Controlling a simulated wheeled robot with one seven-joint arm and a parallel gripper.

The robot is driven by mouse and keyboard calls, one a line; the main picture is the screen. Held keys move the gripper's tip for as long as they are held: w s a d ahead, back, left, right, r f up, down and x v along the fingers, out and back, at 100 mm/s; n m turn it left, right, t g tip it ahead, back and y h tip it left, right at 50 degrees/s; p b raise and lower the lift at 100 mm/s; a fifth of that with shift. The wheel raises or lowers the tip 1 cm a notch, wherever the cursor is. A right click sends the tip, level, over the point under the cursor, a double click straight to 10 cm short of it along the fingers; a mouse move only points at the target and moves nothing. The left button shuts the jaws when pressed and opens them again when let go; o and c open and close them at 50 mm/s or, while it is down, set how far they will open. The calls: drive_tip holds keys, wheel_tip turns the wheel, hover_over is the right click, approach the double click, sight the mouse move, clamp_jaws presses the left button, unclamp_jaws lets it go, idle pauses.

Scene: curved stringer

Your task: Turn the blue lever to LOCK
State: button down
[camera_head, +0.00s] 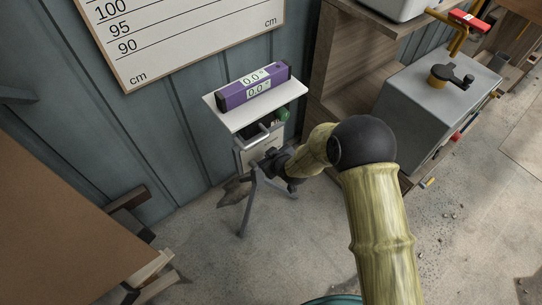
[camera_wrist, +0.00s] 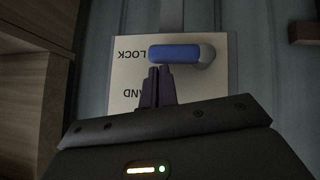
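In the wrist view, the blue lever (camera_wrist: 174,53) lies level, with its round grey pivot (camera_wrist: 207,53) at its right end. Its free end points left towards the upside-down word LOCK on a pale label plate (camera_wrist: 126,75). A second word, partly hidden and ending in AND, is lower on the plate. My gripper (camera_wrist: 159,70) has its two dark fingers close together, with no lever between them. The fingertips appear just below the lever's lower edge; I cannot tell whether they touch it. I cannot make out the lever in the head view, where my wrist (camera_head: 275,163) is low beside a small white shelf.
The white shelf (camera_head: 290,93) holds a purple level (camera_head: 253,88) with a digital readout. A grey box (camera_head: 432,105) with a dark crank stands at the right. A brown panel (camera_head: 60,225) fills the lower left. Concrete floor lies open at the right.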

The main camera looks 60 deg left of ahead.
drive_tip(key=shift+w, duration=0.1)
drive_tip(key=d+r+p, duration=0.4)
drive_tip(key=d+r, duration=0.3)
drive_tip(key=r, duration=0.4)
drive_tip(key=shift+w, duration=0.2)
drive_tip(key=shift+w, duration=0.1)
idle(0.3)
